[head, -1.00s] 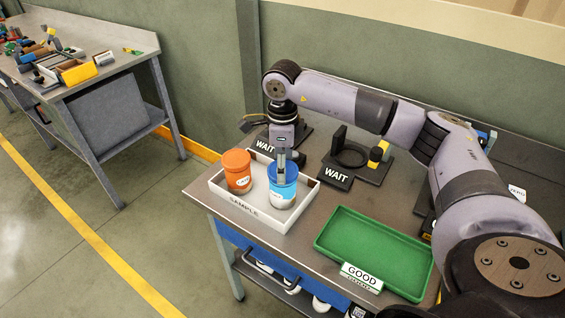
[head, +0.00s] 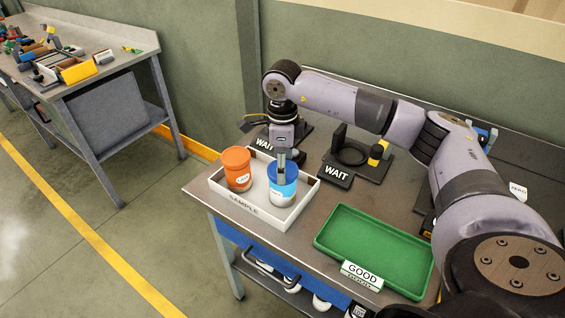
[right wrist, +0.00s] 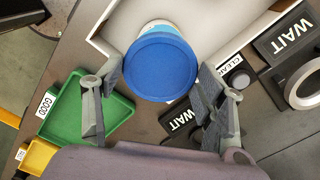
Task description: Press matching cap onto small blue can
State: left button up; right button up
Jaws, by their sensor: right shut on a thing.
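The small blue can (head: 281,197) with a white label stands upright in the white SAMPLE tray (head: 243,206). The blue cap (head: 284,174) is on top of it; I cannot tell how firmly it sits. In the right wrist view the round blue cap (right wrist: 161,66) covers most of the can's top, with a light blue and white strip of can (right wrist: 160,27) behind it. My right gripper (head: 284,157) points straight down from above, its fingers on either side of the cap, shut on it. My left gripper is not in view.
An orange can with an orange lid (head: 237,168) stands beside the blue can, to its left. A green GOOD tray (head: 330,232) is empty at the front right. Black WAIT fixtures (head: 352,152) stand behind. Bench surface between the trays is clear.

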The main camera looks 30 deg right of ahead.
jog(key=o, duration=0.8)
jog(key=shift+o, duration=0.6)
jog(key=shift+o, duration=1)
jog(key=shift+r, duration=0.15)
jog(key=shift+r+p, duration=0.8)
jog(key=shift+r, duration=0.35)
jog(key=shift+r, duration=0.2)
